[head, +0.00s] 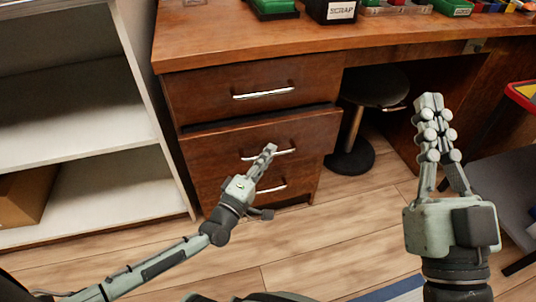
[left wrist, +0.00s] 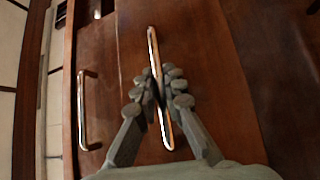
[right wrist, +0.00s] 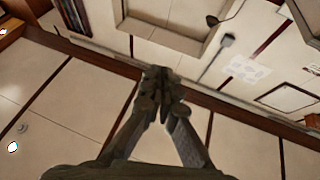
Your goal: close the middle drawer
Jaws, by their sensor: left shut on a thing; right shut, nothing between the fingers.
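The wooden desk has a stack of three drawers on its left side. The middle drawer (head: 222,150) stands out a little, with a dark gap along its top edge under the top drawer (head: 200,98). My left gripper (head: 267,153) is shut on the middle drawer's metal handle (head: 286,151). In the left wrist view the fingers close around this handle (left wrist: 153,45), hiding its middle part. The bottom drawer (head: 298,190) is partly hidden by my left arm. My right gripper (head: 431,102) is shut and empty, raised to the right of the drawers; it also shows in the right wrist view (right wrist: 158,78).
A black stool (head: 376,86) stands under the desk. A white shelf unit (head: 90,149) with a cardboard box (head: 25,195) is at the left. A dark grey chair (head: 505,170) is at the right. Wooden floor (head: 340,235) lies clear before the drawers.

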